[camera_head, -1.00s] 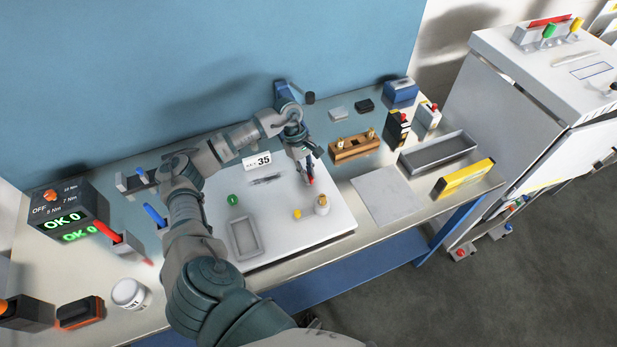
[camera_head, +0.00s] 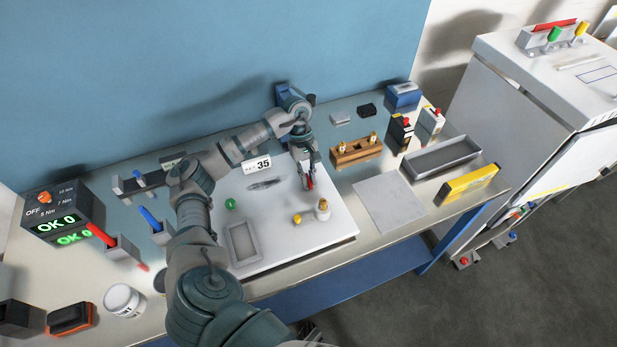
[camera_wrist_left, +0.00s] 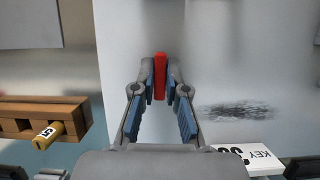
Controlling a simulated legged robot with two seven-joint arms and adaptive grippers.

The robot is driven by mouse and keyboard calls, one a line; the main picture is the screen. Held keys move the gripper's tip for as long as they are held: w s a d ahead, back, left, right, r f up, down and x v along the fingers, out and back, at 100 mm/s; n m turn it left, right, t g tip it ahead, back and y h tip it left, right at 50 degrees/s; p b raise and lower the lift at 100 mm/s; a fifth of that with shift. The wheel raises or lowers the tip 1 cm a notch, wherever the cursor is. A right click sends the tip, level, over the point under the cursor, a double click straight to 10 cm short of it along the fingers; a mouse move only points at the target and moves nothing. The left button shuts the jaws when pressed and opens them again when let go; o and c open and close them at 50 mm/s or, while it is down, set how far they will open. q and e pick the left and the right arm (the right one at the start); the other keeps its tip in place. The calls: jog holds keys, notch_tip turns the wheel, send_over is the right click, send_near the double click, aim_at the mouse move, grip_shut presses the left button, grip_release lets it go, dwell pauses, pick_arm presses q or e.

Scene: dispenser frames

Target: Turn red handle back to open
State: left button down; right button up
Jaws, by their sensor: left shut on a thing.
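The red handle (camera_wrist_left: 160,76) stands between the fingertips of my left gripper (camera_wrist_left: 159,92) in the left wrist view, with a blue-padded finger against each side. In the head view the left gripper (camera_head: 306,178) points down over the white board (camera_head: 285,252), and only a small red part of the handle (camera_head: 310,184) shows beside the fingers. The gripper is shut on the handle. The handle's base is hidden, so I cannot tell how far it is turned. My right gripper is in neither view.
A green knob (camera_head: 230,204), a yellow knob (camera_head: 297,219), a grey tray (camera_head: 230,240) and a small cylinder with a yellow top (camera_head: 322,212) are on the board. A wooden block (camera_head: 357,155) stands to the right of the gripper, and a "KEY 35" card (camera_head: 257,164) lies to the left.

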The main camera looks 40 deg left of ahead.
pick_arm(q)
jog(key=c, duration=1.2)
grip_release()
jog(key=shift+a+f, duration=0.15)
jog(key=shift+w+a, duration=0.15)
jog(key=shift+a, duration=0.05)
jog(key=shift+w+a+r, duration=0.1)
jog(key=shift+r, duration=0.4)
jog(key=v, duration=1)
jog(key=shift+w+a+r, duration=0.15)
jog(key=shift+a+r, duration=0.1)
jog(key=shift+a, duration=0.2)
